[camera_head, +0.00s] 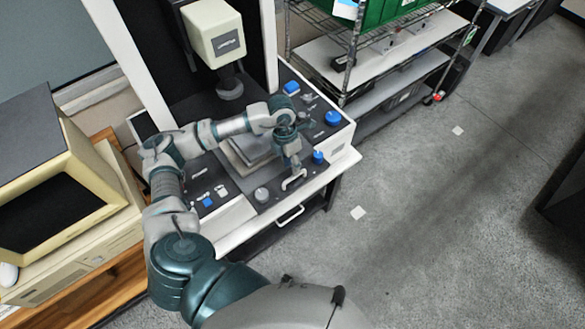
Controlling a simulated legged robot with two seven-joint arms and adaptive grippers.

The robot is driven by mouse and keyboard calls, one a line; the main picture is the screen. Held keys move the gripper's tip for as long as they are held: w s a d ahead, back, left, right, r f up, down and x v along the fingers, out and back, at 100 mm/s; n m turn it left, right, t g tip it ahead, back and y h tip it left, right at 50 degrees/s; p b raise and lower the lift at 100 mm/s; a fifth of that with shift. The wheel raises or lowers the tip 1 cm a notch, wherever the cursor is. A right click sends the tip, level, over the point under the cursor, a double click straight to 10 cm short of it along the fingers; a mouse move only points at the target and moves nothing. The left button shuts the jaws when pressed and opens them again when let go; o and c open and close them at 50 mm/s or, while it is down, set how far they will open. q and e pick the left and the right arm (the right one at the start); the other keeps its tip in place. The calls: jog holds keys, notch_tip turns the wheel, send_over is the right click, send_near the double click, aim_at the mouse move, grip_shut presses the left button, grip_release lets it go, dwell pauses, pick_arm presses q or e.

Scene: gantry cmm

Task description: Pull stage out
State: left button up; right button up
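The measuring machine's stage is a grey plate (238,157) in the middle of its dark bed, partly hidden behind my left arm. A small pale handle (294,180) stands at the front of the bed. My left gripper (293,162) points down just above and behind this handle. It is small in the picture, and I cannot tell whether its fingers are open or touch the handle. My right gripper is not in view.
Blue knobs (333,117) and a grey knob (262,194) sit on the bed near the gripper. The white measuring head (214,33) hangs behind. An old computer (65,200) is on the left. A wire shelf (380,50) stands at the back right.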

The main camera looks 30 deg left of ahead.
pick_arm(q)
jog(key=shift+x, duration=1)
jog(key=shift+s+d+f, duration=0.15)
jog(key=shift+s+d, duration=0.05)
jog(key=shift+d, duration=0.4)
jog(key=shift+d+f, duration=0.1)
jog(key=shift+d, duration=0.15)
jog(key=shift+c, duration=0.6)
jog(key=c, duration=0.4)
jog(key=shift+a, duration=0.25)
grip_shut()
jog(key=shift+w+a+f, duration=0.1)
jog(key=shift+a, duration=0.15)
jog(key=shift+w+a+f+b, duration=0.15)
jog(key=shift+a+b, duration=0.2)
jog(key=shift+a, duration=0.1)
jog(key=shift+w+a, duration=0.1)
jog(key=shift+a, duration=0.1)
jog(key=o, duration=0.5)
grip_release()
jog(key=shift+a, duration=0.15)
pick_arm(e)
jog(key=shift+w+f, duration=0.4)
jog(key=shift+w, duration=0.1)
